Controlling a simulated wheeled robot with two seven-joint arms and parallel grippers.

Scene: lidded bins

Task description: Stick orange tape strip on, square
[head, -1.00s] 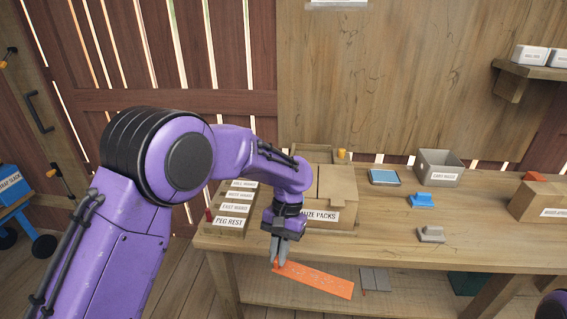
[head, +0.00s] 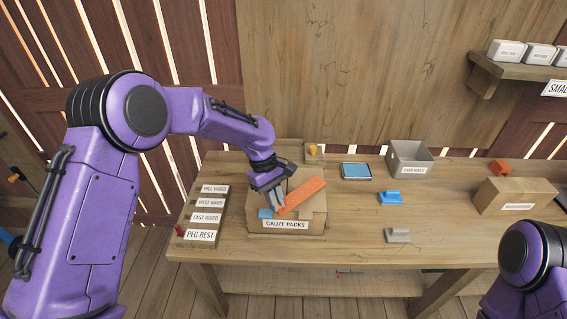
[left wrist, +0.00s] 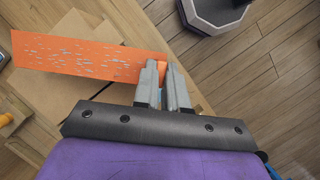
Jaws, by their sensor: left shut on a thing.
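The orange tape strip (head: 303,195) is over the top of the cardboard box labelled GAUZE PACKS (head: 286,225), slanting up to the right, askew to the box edges. My left gripper (head: 274,201) is shut on the strip's near-left end. In the left wrist view the jaws (left wrist: 163,70) grip the orange strip (left wrist: 75,57) at one end, and the rest extends left, flat, with pale flecks. Cardboard lies beneath it; I cannot tell whether the strip touches it. The strip hides part of the box top. My right arm shows at lower right, its gripper out of view.
Labelled wooden blocks (head: 205,217) stand left of the box. To the right are a blue-topped tray (head: 356,171), a blue holder (head: 389,197), a grey holder (head: 397,235), a grey bin (head: 409,159) and another cardboard box (head: 514,196). The table's middle right is clear.

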